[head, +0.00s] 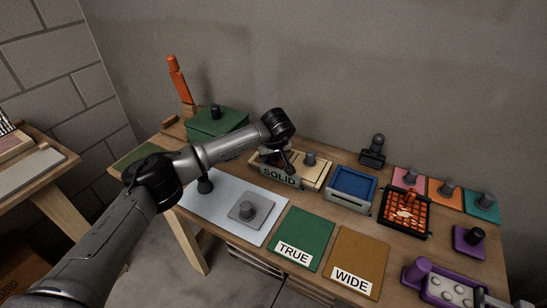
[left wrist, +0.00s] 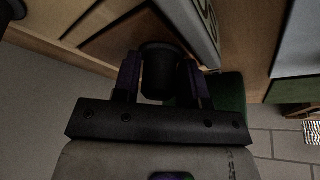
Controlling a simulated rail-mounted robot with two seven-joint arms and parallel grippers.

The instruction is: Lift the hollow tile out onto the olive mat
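My left gripper (head: 287,168) points down at the left part of the wooden tray (head: 321,174) labelled SOLID. In the left wrist view, its fingers stand on both sides of a dark round knob (left wrist: 162,72) and appear to touch it. The tile under that knob is hidden, so I cannot tell whether it is the hollow one. A second grey knob (head: 309,157) stands in the tray's right part. A dark olive-green mat (head: 138,156) lies at the bench's far left and looks bare. My right gripper is not in view.
A grey tile with a knob (head: 248,211) lies on the pale sheet (head: 225,225). A green box (head: 217,123) stands behind my left arm. A blue tray (head: 352,184) is right of the SOLID tray. TRUE (head: 306,232) and WIDE (head: 358,255) mats lie in front.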

